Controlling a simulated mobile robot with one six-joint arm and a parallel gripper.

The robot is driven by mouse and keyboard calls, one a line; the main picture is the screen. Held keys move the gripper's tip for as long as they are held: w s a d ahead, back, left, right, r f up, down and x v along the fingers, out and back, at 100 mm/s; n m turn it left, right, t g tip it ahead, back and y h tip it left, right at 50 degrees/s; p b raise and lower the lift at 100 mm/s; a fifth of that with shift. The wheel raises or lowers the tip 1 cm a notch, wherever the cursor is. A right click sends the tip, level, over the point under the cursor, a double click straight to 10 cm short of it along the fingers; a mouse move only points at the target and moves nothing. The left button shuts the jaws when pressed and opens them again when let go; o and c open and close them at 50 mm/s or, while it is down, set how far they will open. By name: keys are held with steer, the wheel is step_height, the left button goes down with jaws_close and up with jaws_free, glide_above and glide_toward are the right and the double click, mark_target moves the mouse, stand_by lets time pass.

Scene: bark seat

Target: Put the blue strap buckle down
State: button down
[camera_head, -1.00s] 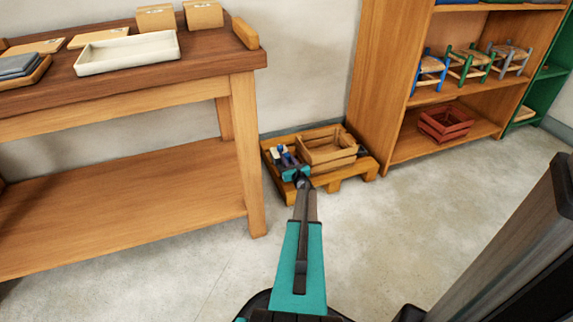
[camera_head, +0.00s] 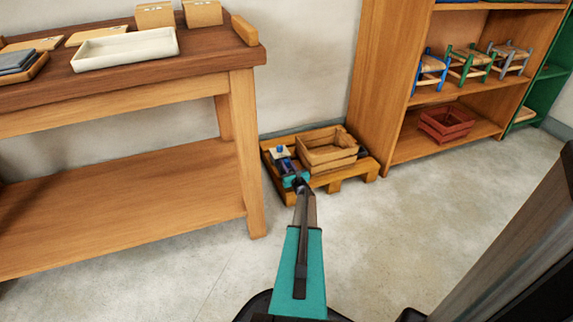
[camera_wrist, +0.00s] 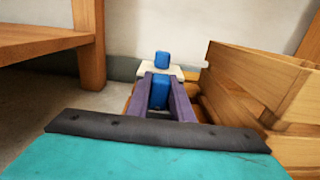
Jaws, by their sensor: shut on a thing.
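My gripper (camera_wrist: 161,82) is shut on the blue strap buckle (camera_wrist: 159,93), which sits between its two purple fingers in the wrist view. In the head view my gripper (camera_head: 288,165) is over the left part of the low wooden pallet (camera_head: 349,178). A second blue piece (camera_wrist: 162,59) rests on a pale block (camera_wrist: 149,68) just beyond the fingertips. It also shows in the head view (camera_head: 281,149). The underside of the held buckle is hidden, so I cannot tell whether it touches the pallet.
An open wooden crate (camera_head: 327,158) stands on the pallet close to the right of my gripper. A workbench (camera_head: 247,150) is on the left, with its leg nearby. A shelf unit (camera_head: 372,85) stands at the back right. The floor in front is clear.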

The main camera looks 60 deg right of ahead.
steer(key=shift+f, duration=0.15)
steer(key=c, duration=1.6)
jaws_free()
steer(key=shift+o, duration=0.2)
steer(key=shift+s+a+r, duration=0.1)
steer(key=shift+s+r, duration=0.05)
steer(key=shift+r, duration=0.1)
steer(key=shift+s+a+p, duration=0.2)
steer(key=shift+s+p, duration=0.1)
steer(key=p+v, duration=0.2)
steer(key=v, duration=0.7)
steer(key=shift+s+a+p, duration=0.15)
steer(key=shift+p, duration=0.15)
steer(key=shift+v, duration=0.75)
steer(key=shift+f, duration=0.1)
